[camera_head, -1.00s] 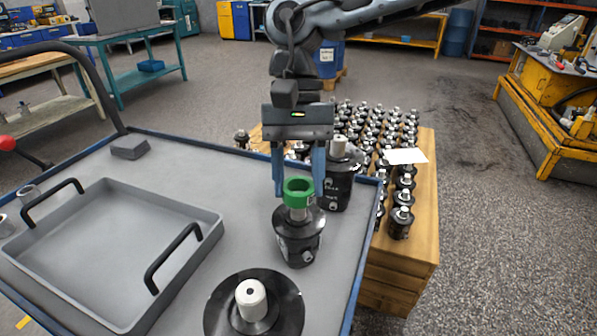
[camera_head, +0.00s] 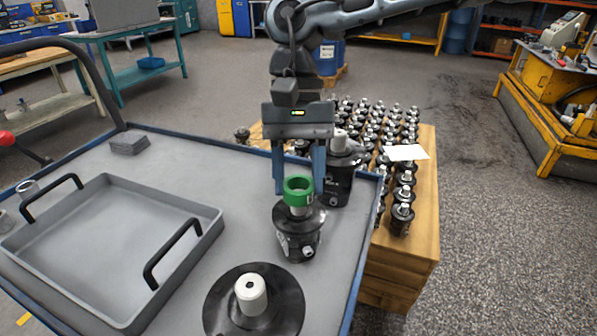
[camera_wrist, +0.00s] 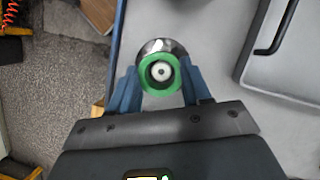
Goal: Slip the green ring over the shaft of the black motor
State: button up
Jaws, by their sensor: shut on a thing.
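The green ring (camera_head: 299,184) is held between the blue fingers of my gripper (camera_head: 299,190), which is shut on it. The black motor (camera_head: 298,237) stands upright on the grey tabletop directly below. How far the ring reaches down the shaft cannot be told exactly. A gap remains between the ring and the motor's body.
A round black part with a white shaft (camera_head: 252,295) stands in front of the motor. Another black motor (camera_head: 338,183) stands behind it to the right. A grey tray (camera_head: 110,255) with black handles lies left. Several small motors crowd a wooden crate (camera_head: 427,200) beyond the table edge.

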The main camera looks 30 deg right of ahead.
jog(key=shift+f+b, duration=0.7)
jog(key=shift+f, duration=0.4)
jog(key=o, duration=1.1)
jog(key=shift+r, duration=0.1)
jog(key=shift+r+p, duration=1.8)
jog(key=shift+r, duration=1.15)
jog(key=shift+v, duration=3.85)
